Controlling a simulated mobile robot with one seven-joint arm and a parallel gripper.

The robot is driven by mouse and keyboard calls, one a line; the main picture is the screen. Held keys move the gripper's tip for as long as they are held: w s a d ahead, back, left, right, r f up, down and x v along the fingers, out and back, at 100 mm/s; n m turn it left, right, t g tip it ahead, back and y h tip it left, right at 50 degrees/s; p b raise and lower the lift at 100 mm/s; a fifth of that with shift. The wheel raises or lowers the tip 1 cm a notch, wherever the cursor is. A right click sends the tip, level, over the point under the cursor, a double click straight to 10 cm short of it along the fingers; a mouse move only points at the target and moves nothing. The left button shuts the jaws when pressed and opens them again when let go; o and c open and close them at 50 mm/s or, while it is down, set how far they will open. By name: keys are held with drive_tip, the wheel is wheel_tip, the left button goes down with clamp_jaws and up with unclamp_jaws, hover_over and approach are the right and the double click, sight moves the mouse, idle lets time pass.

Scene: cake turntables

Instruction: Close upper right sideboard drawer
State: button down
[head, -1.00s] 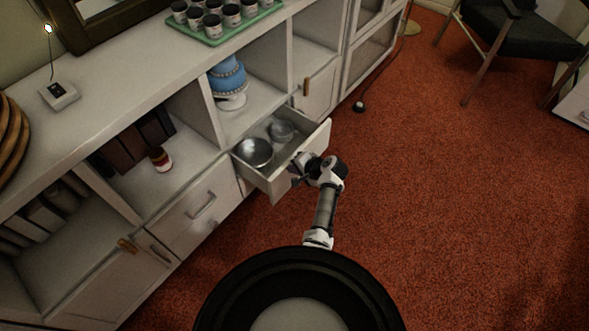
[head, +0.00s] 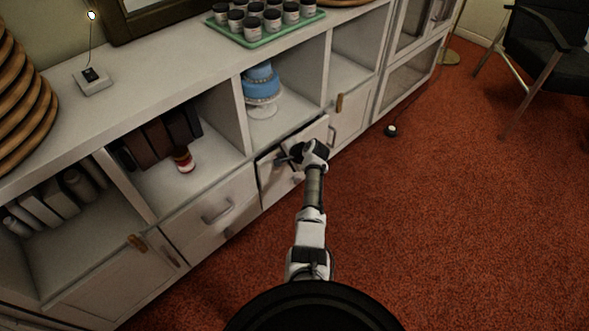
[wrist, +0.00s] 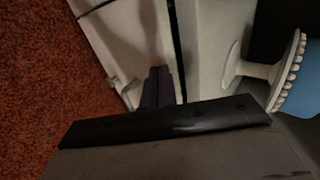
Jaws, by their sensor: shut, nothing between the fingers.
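The upper right sideboard drawer (head: 275,181) is a white front below the cake's open compartment. It is pushed nearly flush, with a thin dark gap along its top and left edges, and its inside is hidden. In the wrist view the drawer front (wrist: 120,35) stands beside a narrow dark gap at the sideboard body. My gripper (head: 287,158) is at the drawer front, shut and empty. Its dark fingers (wrist: 158,86) are together against or very close to the front; contact is hard to tell. My arm partly hides the drawer.
A blue cake (head: 262,84) on a white stand (head: 263,110) sits in the compartment above. Another closed drawer (head: 212,205) is at the left. A green tray (head: 262,37) of jars stands on top.

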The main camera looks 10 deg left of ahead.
drive_tip(key=shift+w+a+b, duration=0.5)
drive_tip(key=shift+w+a, duration=0.3)
drive_tip(key=shift+a, duration=0.25)
drive_tip(key=shift+w+r, duration=0.1)
drive_tip(key=shift+r, duration=0.1)
